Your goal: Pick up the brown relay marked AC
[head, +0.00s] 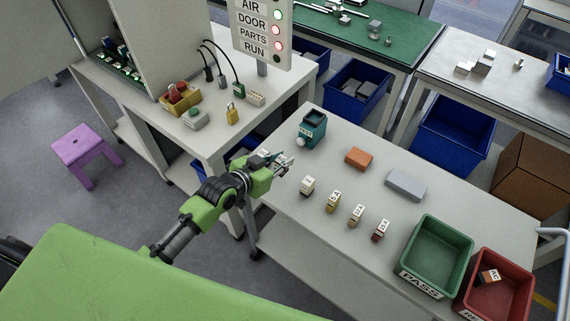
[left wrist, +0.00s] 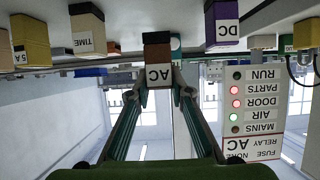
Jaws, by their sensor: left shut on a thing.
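The brown relay (left wrist: 158,51), marked AC on a white face, sits between my left gripper's fingertips in the left wrist view, which is upside down. My left gripper (head: 287,162) is shut on it at the left end of the grey table (head: 437,206). In the head view the fingers hide most of that spot, and I cannot tell whether the relay is clear of the table. Another brown block marked AC (head: 489,277) lies in the red bin (head: 511,295). My right gripper is not in view.
Beside the fingers stand a purple DC relay (left wrist: 221,22) and a tan TIME relay (left wrist: 87,28). Several small relays (head: 333,201) line the table's front.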

